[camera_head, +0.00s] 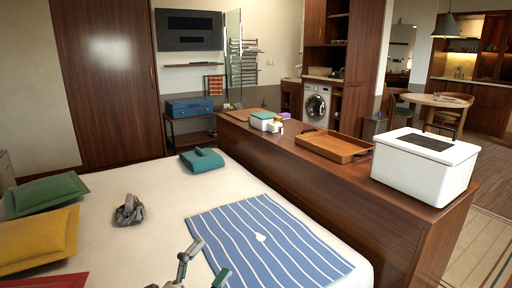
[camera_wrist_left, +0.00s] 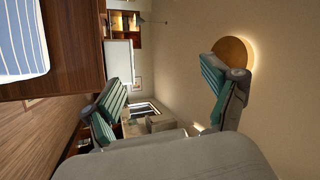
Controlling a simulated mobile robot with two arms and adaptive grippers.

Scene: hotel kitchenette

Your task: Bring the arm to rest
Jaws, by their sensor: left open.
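My left gripper (camera_head: 207,262) shows at the bottom edge of the head view, in front of the bed and near the lower left corner of the blue striped cloth (camera_head: 225,232). In the left wrist view its two teal-padded fingers (camera_wrist_left: 165,90) are spread wide apart with nothing between them. That view is turned sideways and looks across the room. The gripper touches nothing that I can see. Most of the left arm is outside the head view. My right gripper is not in view.
The bed (camera_head: 160,242) carries a small white item (camera_head: 261,238) on the cloth, a grey object (camera_head: 129,210), a teal folded item (camera_head: 202,160) and pillows (camera_head: 40,238). A wooden cabinet (camera_head: 330,185) along the bed holds a tray (camera_head: 334,147) and a white box (camera_head: 424,170).

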